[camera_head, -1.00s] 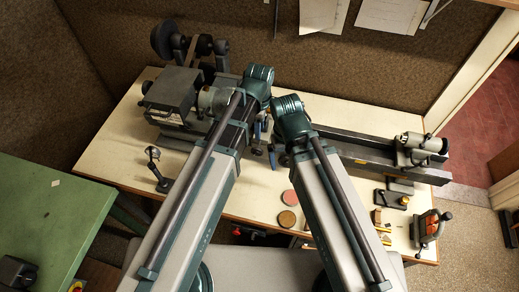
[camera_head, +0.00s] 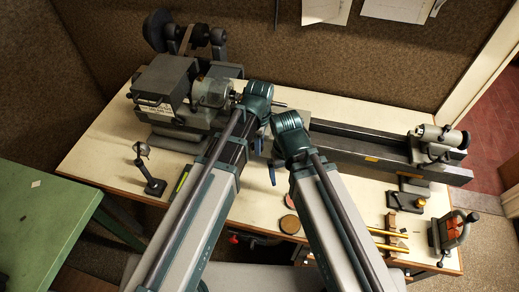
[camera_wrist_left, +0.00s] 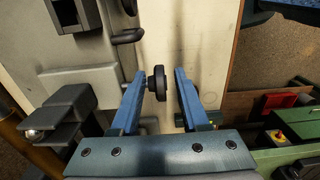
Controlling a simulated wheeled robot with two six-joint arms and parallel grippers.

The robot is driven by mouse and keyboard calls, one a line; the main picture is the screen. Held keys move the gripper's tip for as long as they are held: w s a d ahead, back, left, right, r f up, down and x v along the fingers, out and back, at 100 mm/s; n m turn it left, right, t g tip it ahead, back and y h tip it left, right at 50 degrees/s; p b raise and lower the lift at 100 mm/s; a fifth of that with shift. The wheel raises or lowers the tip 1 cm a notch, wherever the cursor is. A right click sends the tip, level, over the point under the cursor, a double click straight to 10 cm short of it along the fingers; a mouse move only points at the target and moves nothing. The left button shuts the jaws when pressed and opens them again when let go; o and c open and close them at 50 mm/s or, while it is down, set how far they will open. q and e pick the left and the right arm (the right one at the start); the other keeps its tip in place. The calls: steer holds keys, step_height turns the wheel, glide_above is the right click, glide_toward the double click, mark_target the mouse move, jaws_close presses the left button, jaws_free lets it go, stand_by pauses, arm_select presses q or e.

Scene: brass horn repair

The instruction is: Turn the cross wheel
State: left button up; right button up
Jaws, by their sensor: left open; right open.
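The cross wheel seems to be the dark round wheel (camera_wrist_left: 157,84) seen nearly edge-on in the left wrist view. It lies between the two blue fingers of my left gripper (camera_wrist_left: 161,75), closer to the left finger. The fingers are apart; whether either touches the wheel I cannot tell. In the head view my left gripper (camera_head: 256,143) is mostly hidden by its own arm, and the wheel is hidden there. My right gripper (camera_head: 272,172) shows only as a bit of blue beside its arm, lower than the left.
The grey lathe headstock (camera_head: 165,85) stands at the left, with its bed (camera_head: 375,153) running right to the tailstock (camera_head: 437,141). A small stand (camera_head: 149,172), round discs (camera_head: 290,224) and an orange-handled tool (camera_head: 452,231) are on the cream bench (camera_head: 100,155). A green table (camera_head: 35,220) is at left.

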arm_select(q)
steer(key=shift+f, duration=0.1)
jaws_close()
steer(key=shift+s, duration=0.1)
stand_by(0.3)
steer(key=shift+a+f+h, duration=0.1)
steer(key=shift+a+h, duration=0.05)
steer(key=shift+h, duration=0.45)
steer(key=shift+a+g+h+b, duration=0.25)
steer(key=shift+g+h+b, duration=0.25)
steer(key=shift+h, duration=0.6)
steer(key=shift+a+h+b, duration=0.2)
steer(key=shift+h+b, duration=0.8)
steer(key=shift+h, duration=0.1)
steer(key=shift+h+b, duration=0.45)
steer(key=shift+h, duration=0.15)
